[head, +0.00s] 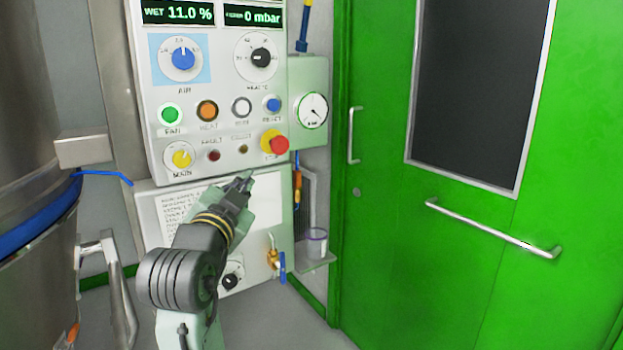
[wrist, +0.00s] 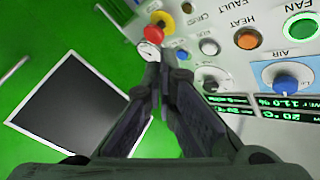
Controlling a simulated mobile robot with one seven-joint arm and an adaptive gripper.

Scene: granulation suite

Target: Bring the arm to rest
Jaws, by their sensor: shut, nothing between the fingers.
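My gripper (head: 243,182) is at the end of my raised arm, in front of the lower part of the control panel (head: 223,155) in the head view. Its fingers are together and hold nothing. In the wrist view my gripper (wrist: 166,62) shows from behind, with the fingertips meeting near the red emergency stop. I cannot tell from these views how far the fingertips are from the panel face. My arm hides part of the printed sheet (head: 178,208) on the lower panel.
The panel carries a blue air knob (head: 183,59), a green fan button (head: 170,114), a red emergency stop (head: 279,145) and a yellow main knob (head: 180,157). A steel vessel (head: 30,130) stands at left. A green door (head: 560,130) with a bar handle (head: 490,229) is at right.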

